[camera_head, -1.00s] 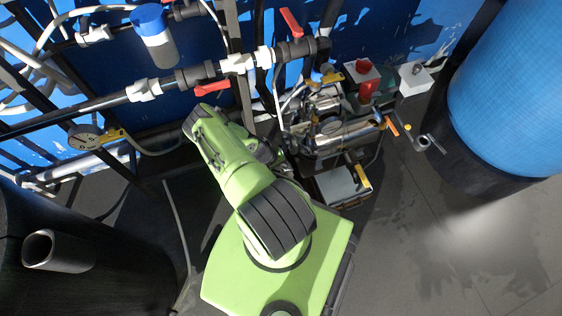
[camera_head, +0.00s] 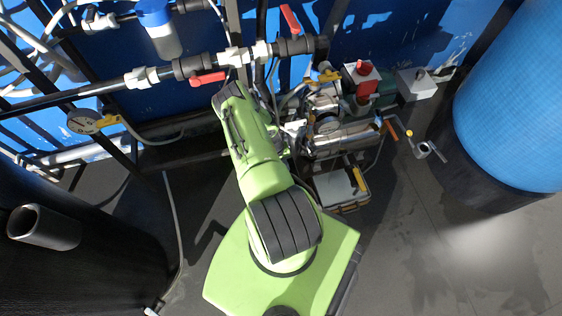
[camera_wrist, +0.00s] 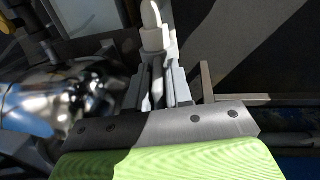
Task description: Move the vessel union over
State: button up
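Several white unions sit on the black pipe in the head view, one at the left (camera_head: 141,77) and others between the red-handled valves (camera_head: 234,57). I cannot tell which fitting is the vessel union. A shiny metal vessel (camera_head: 345,138) lies on the skid to the right of my arm; metal also gleams at the left of the wrist view (camera_wrist: 75,95). My gripper (camera_wrist: 158,72) points away from the wrist camera, beside this metal. A white round-tipped piece with a collar (camera_wrist: 153,35) shows at its fingertips. I cannot tell whether the fingers grip it.
A blue tank (camera_head: 515,105) on a black base stands at the right. A red-topped device (camera_head: 364,75) and a white box (camera_head: 416,84) stand behind the skid. A gauge (camera_head: 84,121) and hoses crowd the left. Bare floor (camera_head: 430,250) lies at lower right.

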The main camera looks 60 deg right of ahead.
jog(key=shift+o, duration=1.1)
notch_tip(320, 180, up, 16)
jog(key=w+a+p, duration=0.2)
jog(key=p, duration=0.3)
jog(key=shift+f, duration=0.2)
